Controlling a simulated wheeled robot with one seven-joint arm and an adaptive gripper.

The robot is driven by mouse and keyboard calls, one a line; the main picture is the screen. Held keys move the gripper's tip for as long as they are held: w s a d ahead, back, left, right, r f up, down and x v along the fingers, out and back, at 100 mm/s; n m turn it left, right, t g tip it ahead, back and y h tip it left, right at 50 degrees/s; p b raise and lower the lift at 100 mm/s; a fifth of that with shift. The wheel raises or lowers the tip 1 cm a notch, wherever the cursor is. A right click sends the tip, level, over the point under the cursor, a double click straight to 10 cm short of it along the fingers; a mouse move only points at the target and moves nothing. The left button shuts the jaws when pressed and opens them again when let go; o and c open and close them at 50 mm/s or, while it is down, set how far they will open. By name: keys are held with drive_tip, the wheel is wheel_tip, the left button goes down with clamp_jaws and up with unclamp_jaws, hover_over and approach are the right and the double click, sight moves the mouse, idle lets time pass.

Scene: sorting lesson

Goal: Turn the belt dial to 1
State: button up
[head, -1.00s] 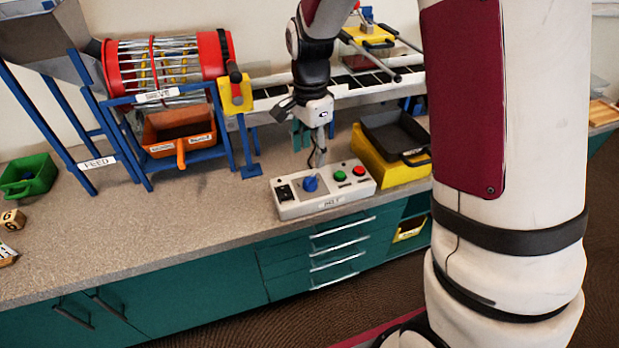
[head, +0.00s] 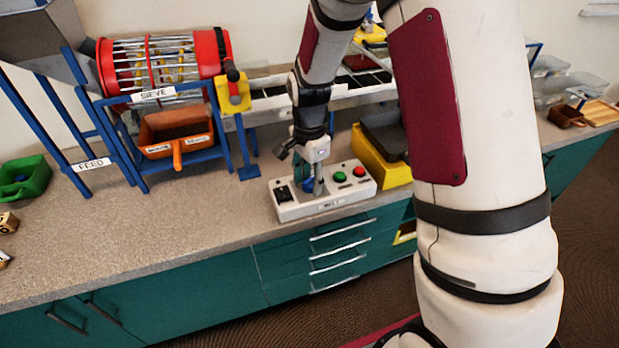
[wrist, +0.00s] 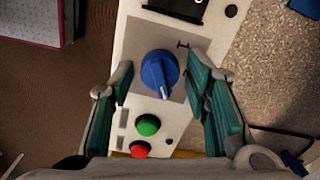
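The belt dial is a round blue knob with a raised pointer ridge (wrist: 158,72) on a grey plate of the white control box (head: 337,206). In the wrist view the paler end of its ridge points toward the buttons. Any numbers around it are not readable. In the head view the dial (head: 307,184) is partly hidden by my gripper (head: 314,188). In the wrist view my gripper (wrist: 158,92) is open, with one green-padded finger on each side of the dial and gaps between. I cannot tell whether the fingertips are level with it.
The box also carries a green button (head: 340,177), a red button (head: 359,171) and a black switch (head: 283,193). A yellow bin (head: 372,165) stands close on its right. An orange tray (head: 176,135) sits under the sieve.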

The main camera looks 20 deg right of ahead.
drive_tip(key=c, duration=0.7)
drive_tip(key=shift+n, duration=0.4)
drive_tip(key=n+p, duration=0.1)
drive_tip(key=n, duration=0.3)
drive_tip(key=shift+n, duration=0.4)
drive_tip(key=n+p, duration=0.1)
drive_tip(key=n, duration=0.4)
drive_tip(key=n+p, duration=0.1)
drive_tip(key=n, duration=0.5)
drive_tip(key=shift+n+p, duration=0.35)
drive_tip(key=shift+n, duration=0.05)
drive_tip(key=n+p, duration=0.2)
drive_tip(key=n, duration=0.4)
drive_tip(key=shift+n, duration=0.4)
